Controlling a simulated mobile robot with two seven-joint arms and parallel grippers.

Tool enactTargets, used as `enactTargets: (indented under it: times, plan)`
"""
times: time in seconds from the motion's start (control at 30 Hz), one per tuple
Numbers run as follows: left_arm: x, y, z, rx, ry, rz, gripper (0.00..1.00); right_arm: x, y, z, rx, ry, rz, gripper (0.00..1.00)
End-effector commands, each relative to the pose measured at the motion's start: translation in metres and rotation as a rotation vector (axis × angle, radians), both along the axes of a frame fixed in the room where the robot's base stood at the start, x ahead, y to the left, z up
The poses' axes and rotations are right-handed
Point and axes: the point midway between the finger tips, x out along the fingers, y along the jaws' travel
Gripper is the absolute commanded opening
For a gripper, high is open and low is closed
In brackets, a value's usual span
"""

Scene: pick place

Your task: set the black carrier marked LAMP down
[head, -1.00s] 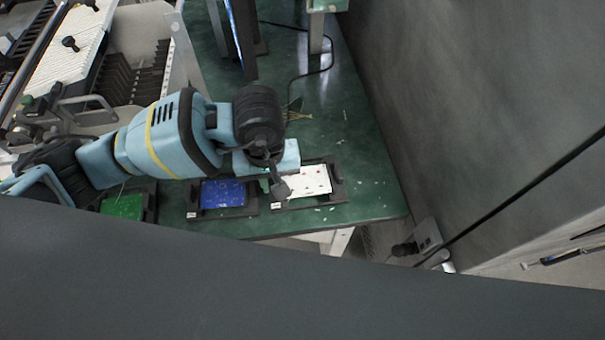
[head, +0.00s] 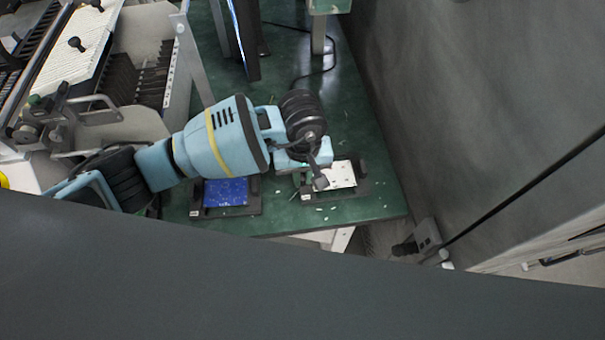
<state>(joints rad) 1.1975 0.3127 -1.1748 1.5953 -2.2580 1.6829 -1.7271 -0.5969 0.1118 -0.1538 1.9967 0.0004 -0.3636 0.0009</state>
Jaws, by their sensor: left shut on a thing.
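A black carrier (head: 362,188) with a white board in it is at the right part of the green table, near its front right corner. A small white label shows on its front left corner, but I cannot read it. My left gripper (head: 315,178) is shut on this carrier at its left side and covers part of the board. The carrier looks level. I cannot tell whether it touches the table or is slightly above it. My right gripper is not in view.
Another black carrier with a blue board (head: 226,192) lies to the left on the green table (head: 378,209). A grey wall or panel (head: 455,110) rises close on the right. A dark upright screen (head: 245,40) and a cable are at the back. A rack stands at the left.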

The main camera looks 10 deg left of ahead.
Motion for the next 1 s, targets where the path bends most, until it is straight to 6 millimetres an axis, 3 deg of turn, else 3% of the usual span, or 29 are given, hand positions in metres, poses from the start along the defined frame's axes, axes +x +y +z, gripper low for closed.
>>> enactTargets:
  times: [0.47, 0.5, 0.63, 1.0]
  plan:
    - [-0.0001, -0.0001, -0.0080, -0.001, 0.000, -0.001, 0.00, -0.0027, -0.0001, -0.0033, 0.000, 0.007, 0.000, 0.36]
    - [-0.0002, -0.0001, -0.0076, -0.001, 0.000, -0.001, 0.16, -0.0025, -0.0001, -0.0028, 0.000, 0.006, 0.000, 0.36]
    - [-0.0001, 0.0000, -0.0070, -0.001, 0.000, -0.001, 0.33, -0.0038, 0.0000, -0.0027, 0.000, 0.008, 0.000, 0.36]
    - [0.0000, -0.0002, -0.0016, -0.001, -0.001, 0.000, 0.34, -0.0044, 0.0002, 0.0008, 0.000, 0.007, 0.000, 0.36]
